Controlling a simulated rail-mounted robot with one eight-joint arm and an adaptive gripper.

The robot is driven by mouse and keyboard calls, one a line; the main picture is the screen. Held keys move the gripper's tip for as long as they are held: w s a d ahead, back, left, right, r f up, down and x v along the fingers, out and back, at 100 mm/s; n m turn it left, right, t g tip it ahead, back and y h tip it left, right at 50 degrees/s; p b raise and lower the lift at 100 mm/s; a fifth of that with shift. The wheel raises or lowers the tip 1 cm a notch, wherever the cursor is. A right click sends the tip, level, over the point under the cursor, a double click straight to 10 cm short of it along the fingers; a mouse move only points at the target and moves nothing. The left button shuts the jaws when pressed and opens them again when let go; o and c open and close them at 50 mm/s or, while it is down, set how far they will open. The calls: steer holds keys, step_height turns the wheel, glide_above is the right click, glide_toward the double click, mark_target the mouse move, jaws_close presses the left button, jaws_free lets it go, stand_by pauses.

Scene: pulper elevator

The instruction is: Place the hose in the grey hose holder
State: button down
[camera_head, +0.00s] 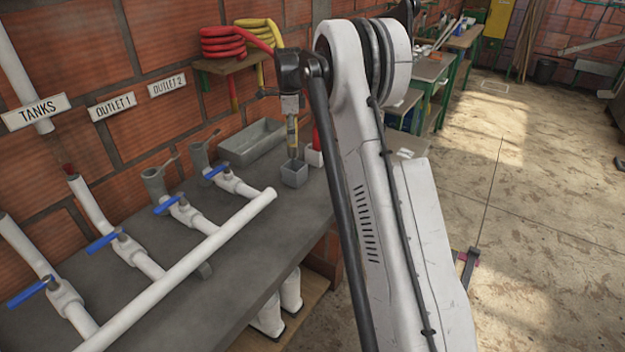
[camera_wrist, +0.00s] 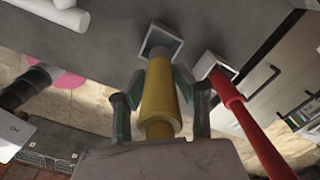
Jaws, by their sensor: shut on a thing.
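My gripper (camera_head: 291,104) points down over the bench. In the wrist view my gripper (camera_wrist: 160,84) is shut on the yellow hose (camera_wrist: 159,102), which lies between its two fingers. The hose (camera_head: 292,133) hangs nearly upright in the head view. Its lower end is at the mouth of the square grey hose holder (camera_head: 294,175). In the wrist view the end overlaps the opening of the grey holder (camera_wrist: 161,40); I cannot tell how deep it sits.
A white holder (camera_head: 314,156) stands close beside the grey one, with a red hose (camera_wrist: 247,125) in it. White pipes (camera_head: 230,221) with blue valves lie to the left on the bench. A grey trough (camera_head: 251,142) stands behind. Coiled hoses (camera_head: 222,42) rest on a wall shelf.

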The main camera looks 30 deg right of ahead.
steer(key=f, duration=1)
steer(key=shift+d, duration=0.2)
steer(key=shift+f, duration=0.1)
steer(key=c, duration=1.3)
jaws_free()
